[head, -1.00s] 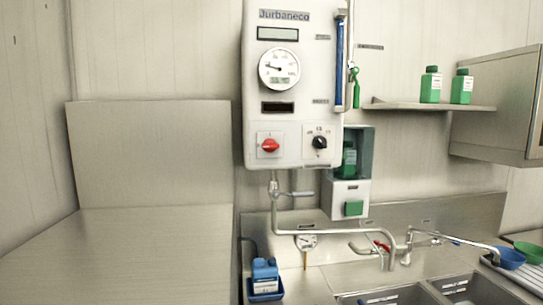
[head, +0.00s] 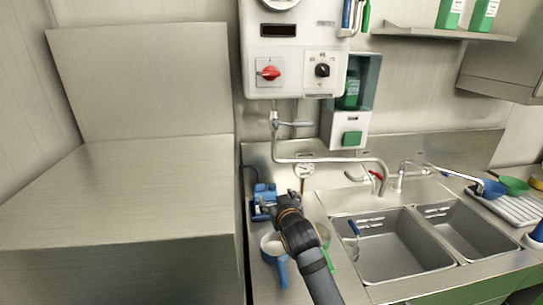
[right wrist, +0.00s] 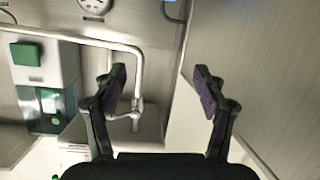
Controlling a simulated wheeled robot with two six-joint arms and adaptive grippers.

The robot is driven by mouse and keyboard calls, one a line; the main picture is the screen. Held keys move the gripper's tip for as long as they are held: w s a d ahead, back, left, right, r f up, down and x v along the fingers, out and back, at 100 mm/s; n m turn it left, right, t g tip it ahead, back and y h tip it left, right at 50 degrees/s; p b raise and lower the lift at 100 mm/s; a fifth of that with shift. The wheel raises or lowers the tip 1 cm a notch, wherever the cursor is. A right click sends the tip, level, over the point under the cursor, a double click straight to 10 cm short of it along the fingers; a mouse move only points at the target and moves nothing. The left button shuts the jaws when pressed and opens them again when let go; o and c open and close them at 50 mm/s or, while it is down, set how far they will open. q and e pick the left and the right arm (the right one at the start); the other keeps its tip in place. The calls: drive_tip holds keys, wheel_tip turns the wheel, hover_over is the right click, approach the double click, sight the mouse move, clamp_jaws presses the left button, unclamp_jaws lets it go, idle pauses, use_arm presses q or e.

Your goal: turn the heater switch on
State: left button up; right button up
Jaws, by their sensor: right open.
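The white heater box (head: 292,50) hangs on the wall in the head view. On its lower front are a red rotary switch (head: 270,73) on a pale plate, its grip lying roughly sideways, and a black dial knob (head: 322,70). My right gripper (head: 280,197) is below the box, over the counter, clear of both controls. In the right wrist view my right gripper (right wrist: 160,84) is open, with nothing between its fingers. That view shows a bent pipe (right wrist: 138,70) beyond the fingers, and no red switch. My left gripper is not in view.
A pipe (head: 330,160) with a valve runs under the box. A dispenser with a green button (head: 352,138) is at its right. Blue containers (head: 262,198) and a blue-handled pan (head: 272,246) are by my right arm. Sinks (head: 392,245) lie to the right.

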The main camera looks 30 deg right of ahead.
drive_tip(key=w+r+m+t+h, duration=0.1)
drive_tip(key=w+r+t, duration=0.1)
drive_tip(key=r, duration=0.8)
drive_tip(key=w+r+t+h, duration=0.1)
drive_tip(key=r+t, duration=0.2)
drive_tip(key=r, duration=0.6)
drive_tip(key=m+t+h, duration=0.1)
drive_tip(key=t, duration=0.1)
approach(271, 76)
drive_tip(key=p+x, duration=0.5)
drive_tip(key=x, duration=0.3)
drive_tip(key=shift+w+d+r+p, duration=0.1)
drive_tip(key=shift+w+r+p, duration=0.2)
drive_tip(key=shift+p, duration=0.05)
drive_tip(key=shift+w+d, duration=0.1)
drive_tip(key=shift+w, duration=0.25)
